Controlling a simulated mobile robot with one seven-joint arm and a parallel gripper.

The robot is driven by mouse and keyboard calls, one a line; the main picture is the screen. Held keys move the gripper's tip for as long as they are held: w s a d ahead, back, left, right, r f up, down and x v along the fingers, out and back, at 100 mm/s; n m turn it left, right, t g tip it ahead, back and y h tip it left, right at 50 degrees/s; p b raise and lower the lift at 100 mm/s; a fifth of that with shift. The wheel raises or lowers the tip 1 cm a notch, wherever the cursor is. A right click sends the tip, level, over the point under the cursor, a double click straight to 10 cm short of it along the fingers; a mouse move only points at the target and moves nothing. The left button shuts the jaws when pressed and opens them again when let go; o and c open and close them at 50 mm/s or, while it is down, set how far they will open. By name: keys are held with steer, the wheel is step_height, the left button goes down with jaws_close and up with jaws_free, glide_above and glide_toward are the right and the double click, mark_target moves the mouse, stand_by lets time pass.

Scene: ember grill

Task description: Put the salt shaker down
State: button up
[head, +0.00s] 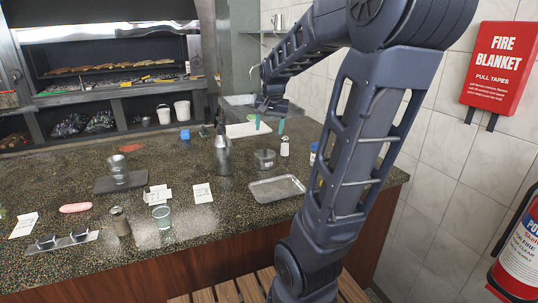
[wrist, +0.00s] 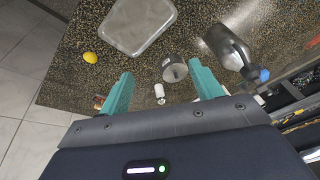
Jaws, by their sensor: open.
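A small white shaker with a pale cap, which looks like the salt shaker (head: 284,148), stands upright on the dark speckled counter (head: 235,200). It also shows in the wrist view (wrist: 159,92), in the gap between my fingers. My gripper (head: 269,125) is open, its two teal fingers (wrist: 161,75) spread wide. In the head view it hangs above the shaker, and its fingers look clear of it.
A round metal pot (head: 264,159) stands close by the shaker. A metal tray (head: 277,190) lies in front, and a dark metal bottle (head: 222,152) stands to the left. A yellow-topped item (wrist: 90,57) is near the counter edge.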

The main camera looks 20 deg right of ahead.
steer(key=s+a+n, duration=0.3)
steer(key=s+a, duration=0.1)
steer(key=s, duration=0.5)
steer(key=s+a+f+n+t, duration=0.1)
steer(key=s+a+n, duration=0.2)
steer(key=s, duration=0.6)
steer(key=shift+s+a+f, duration=0.2)
steer(key=shift+s+a, duration=0.05)
steer(key=shift+a, duration=0.25)
